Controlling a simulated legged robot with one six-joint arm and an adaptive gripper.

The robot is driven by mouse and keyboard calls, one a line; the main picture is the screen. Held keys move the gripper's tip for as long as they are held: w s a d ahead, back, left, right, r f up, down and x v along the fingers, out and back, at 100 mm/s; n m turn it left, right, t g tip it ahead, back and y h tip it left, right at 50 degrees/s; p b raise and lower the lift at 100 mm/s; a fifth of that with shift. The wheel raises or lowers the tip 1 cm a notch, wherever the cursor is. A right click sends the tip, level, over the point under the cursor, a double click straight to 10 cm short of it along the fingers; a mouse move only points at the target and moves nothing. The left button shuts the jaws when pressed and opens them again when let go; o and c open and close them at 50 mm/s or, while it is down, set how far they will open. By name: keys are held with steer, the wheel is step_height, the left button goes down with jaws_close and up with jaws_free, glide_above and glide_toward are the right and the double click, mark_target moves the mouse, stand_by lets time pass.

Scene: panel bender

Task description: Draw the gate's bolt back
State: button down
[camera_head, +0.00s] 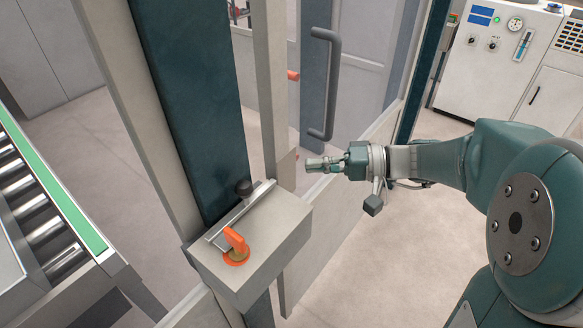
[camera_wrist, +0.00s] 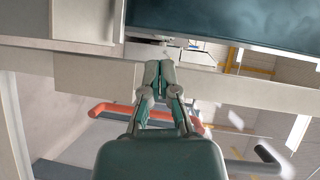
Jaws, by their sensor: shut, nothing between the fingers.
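An orange turn handle (camera_head: 236,241) stands on the same box, in front of the bar. My gripper (camera_head: 312,164) is shut and empty, pointing left, to the right of the knob and apart from it. I cannot make out the knob there.
A roller conveyor (camera_head: 75,190) with a green edge is at left. A white control cabinet (camera_head: 497,65) stands at back right. An orange bar (camera_wrist: 112,109) crosses the wrist view.

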steer(key=shift+d, duration=2.05)
steer(key=s+a+f+g+h, duration=0.2)
steer(key=s+a+f+h, duration=0.1)
steer(key=s+h, duration=0.55)
steer(key=s+d+t+h, duration=0.6)
steer(key=d+h, duration=0.2)
steer(key=shift+s+r+m, duration=0.15)
steer(key=shift+s+m, duration=0.1)
steer(key=shift+m, duration=0.05)
steer(key=shift+d, duration=0.1)
